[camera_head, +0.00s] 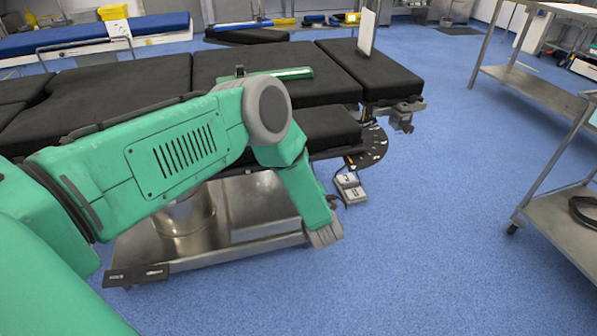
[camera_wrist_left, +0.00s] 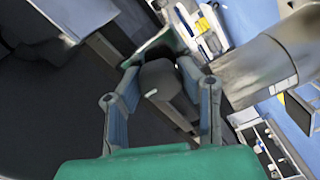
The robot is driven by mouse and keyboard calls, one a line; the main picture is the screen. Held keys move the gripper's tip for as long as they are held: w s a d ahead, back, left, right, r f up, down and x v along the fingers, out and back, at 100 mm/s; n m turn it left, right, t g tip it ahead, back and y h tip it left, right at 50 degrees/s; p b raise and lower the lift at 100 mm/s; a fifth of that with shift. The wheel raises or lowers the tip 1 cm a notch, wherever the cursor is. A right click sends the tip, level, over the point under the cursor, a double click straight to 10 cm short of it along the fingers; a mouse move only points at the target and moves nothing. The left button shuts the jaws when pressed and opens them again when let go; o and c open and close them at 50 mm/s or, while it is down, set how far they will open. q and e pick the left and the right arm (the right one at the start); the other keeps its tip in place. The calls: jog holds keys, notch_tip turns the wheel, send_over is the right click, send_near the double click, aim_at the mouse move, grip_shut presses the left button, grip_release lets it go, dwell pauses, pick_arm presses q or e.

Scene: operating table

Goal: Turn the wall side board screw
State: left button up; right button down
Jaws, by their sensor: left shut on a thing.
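In the left wrist view, my left gripper (camera_wrist_left: 160,70) has its two blue-grey fingers on either side of a dark grey-brown rounded knob (camera_wrist_left: 160,86) and is shut on it. I cannot tell for certain whether this knob is the wall side board screw. In the head view my green left arm comes in from the left, bends at a grey joint and slopes down beside the black-padded operating table (camera_head: 110,88). The arm hides the gripper's hold and the knob there. My right gripper is in neither view.
A green flat object (camera_head: 282,73) lies on the table pads, near an upright white panel (camera_head: 367,32). A pedal (camera_head: 350,188) is on the floor right of the table base. Steel shelving (camera_head: 535,80) stands at the right. Blue floor lies open between table and shelving.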

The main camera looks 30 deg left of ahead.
pick_arm(q)
jog(key=shift+d+f, duration=0.15)
jog(key=o, duration=1.2)
jog(key=shift+w, duration=0.1)
jog(key=shift+c, duration=0.2)
jog(key=v, duration=1.2)
